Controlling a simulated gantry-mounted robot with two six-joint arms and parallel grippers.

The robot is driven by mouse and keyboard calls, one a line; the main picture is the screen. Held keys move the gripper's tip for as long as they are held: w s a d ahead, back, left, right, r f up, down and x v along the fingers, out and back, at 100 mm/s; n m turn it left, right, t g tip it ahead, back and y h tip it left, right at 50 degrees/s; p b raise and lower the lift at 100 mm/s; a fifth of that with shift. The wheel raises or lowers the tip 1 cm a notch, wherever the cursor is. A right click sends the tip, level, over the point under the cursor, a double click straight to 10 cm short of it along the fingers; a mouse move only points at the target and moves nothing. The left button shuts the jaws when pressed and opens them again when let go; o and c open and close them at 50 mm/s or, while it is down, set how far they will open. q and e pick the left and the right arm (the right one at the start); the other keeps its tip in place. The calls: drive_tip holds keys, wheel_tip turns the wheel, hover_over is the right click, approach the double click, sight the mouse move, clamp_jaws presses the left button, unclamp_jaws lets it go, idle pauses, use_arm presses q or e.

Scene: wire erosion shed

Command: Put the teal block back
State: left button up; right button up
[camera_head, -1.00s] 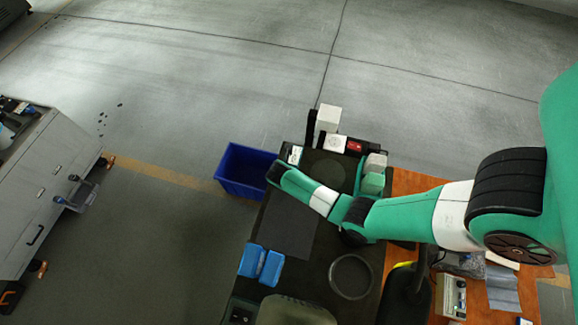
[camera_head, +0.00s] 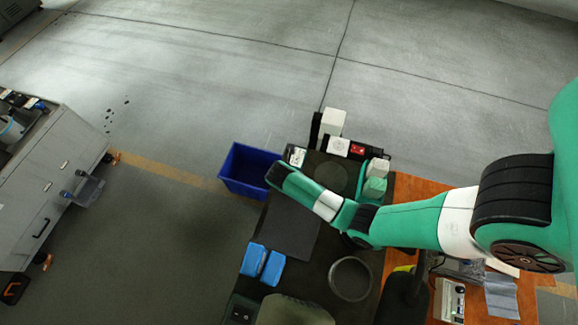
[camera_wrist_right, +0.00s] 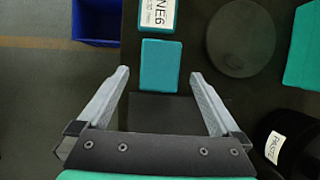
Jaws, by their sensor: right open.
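In the right wrist view a plain teal block (camera_wrist_right: 160,65) lies flat on the dark bench top. It sits just ahead of my right gripper (camera_wrist_right: 159,75), whose two grey fingers are apart, one on either side of the block's near end. No contact with the block shows. A second teal piece with a white label (camera_wrist_right: 157,14) lies just beyond it; its labelled top also shows in the head view (camera_head: 297,156). In the head view my right arm reaches left over the bench and hides the plain block. My left gripper is not in view.
A blue bin (camera_head: 250,170) stands beyond the bench's left edge. A round dark disc (camera_wrist_right: 241,38) and a teal holder (camera_wrist_right: 304,55) lie to the right. A black labelled container (camera_wrist_right: 288,140) stands near right. Blue cases (camera_head: 262,262) and a ring (camera_head: 350,279) lie on the bench.

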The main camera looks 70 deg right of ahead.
drive_tip(key=v, duration=0.7)
drive_tip(key=shift+p, duration=0.4)
